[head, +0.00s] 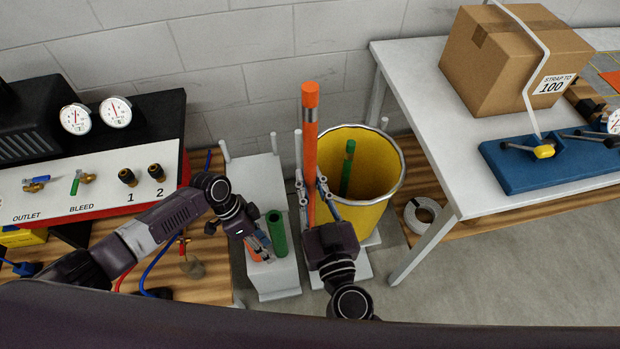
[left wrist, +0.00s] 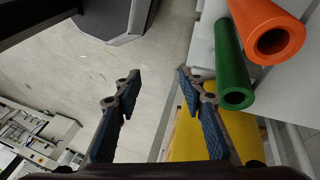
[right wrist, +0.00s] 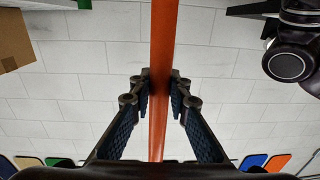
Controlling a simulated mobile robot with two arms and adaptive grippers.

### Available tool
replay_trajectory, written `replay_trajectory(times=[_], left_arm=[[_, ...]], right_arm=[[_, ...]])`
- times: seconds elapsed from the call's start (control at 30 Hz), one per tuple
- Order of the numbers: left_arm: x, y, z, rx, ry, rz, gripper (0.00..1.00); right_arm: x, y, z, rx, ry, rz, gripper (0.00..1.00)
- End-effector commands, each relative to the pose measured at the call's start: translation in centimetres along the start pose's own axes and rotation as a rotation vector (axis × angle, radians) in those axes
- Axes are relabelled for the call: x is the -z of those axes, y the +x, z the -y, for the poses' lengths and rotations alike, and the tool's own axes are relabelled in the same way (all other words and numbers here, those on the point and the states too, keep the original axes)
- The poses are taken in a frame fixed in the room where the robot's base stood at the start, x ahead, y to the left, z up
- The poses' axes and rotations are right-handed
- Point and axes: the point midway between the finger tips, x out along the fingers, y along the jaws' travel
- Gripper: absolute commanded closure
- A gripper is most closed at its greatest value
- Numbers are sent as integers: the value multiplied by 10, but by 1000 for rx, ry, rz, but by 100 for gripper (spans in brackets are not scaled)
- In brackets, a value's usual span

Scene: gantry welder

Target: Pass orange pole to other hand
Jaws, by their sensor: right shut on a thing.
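The long orange pole (head: 310,130) stands nearly upright in front of the yellow bin, with a silver band near its top. My right gripper (head: 312,190) is shut on it. In the right wrist view the pole (right wrist: 162,70) runs between the two fingers. My left gripper (head: 262,250) is lower and to the left, apart from the pole, beside a green tube (head: 277,236). In the left wrist view its fingers (left wrist: 155,85) are spread and empty. A hollow orange tube (left wrist: 270,35) and the green tube (left wrist: 232,70) show there; I cannot tell whether this orange tube is the pole.
The yellow bin (head: 378,190) holds a green pole (head: 347,165). A white stand (head: 270,278) with upright posts is below my left gripper. A white table (head: 425,100) with a cardboard box (head: 510,60) is on the right. A gauge panel (head: 90,185) is on the left.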

Motion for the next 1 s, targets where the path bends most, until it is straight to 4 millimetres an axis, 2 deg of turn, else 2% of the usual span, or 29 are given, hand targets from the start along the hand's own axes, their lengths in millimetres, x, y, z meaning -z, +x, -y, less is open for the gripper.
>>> replay_trajectory(times=[0.03,0.1,0.17,0.27,0.33,0.47,0.6,0.7,0.8,0.9,1.0], left_arm=[[-13,25,9,49,-94,-10,63],[-34,54,26,133,-222,-18,63],[-56,77,34,198,-323,-21,63],[-97,113,35,291,-468,-17,63],[-127,137,27,342,-552,-8,63],[-178,176,-3,413,-676,11,63],[-225,212,-50,458,-770,33,63],[-251,232,-87,474,-818,46,63],[-270,247,-122,478,-852,56,63],[-281,257,-148,478,-874,62,63],[-287,263,-164,476,-888,64,63]], right_arm=[[1,0,0,0,0,-1,100],[1,0,0,0,0,-1,100],[1,0,0,0,0,-1,100],[1,0,0,0,0,-1,100],[1,0,0,0,0,-1,100],[1,0,0,0,0,-1,100],[1,0,0,0,0,-1,100],[1,0,0,0,0,-1,100],[1,0,0,0,0,-1,100],[1,0,0,0,0,-1,100],[1,0,0,0,0,-1,100]])
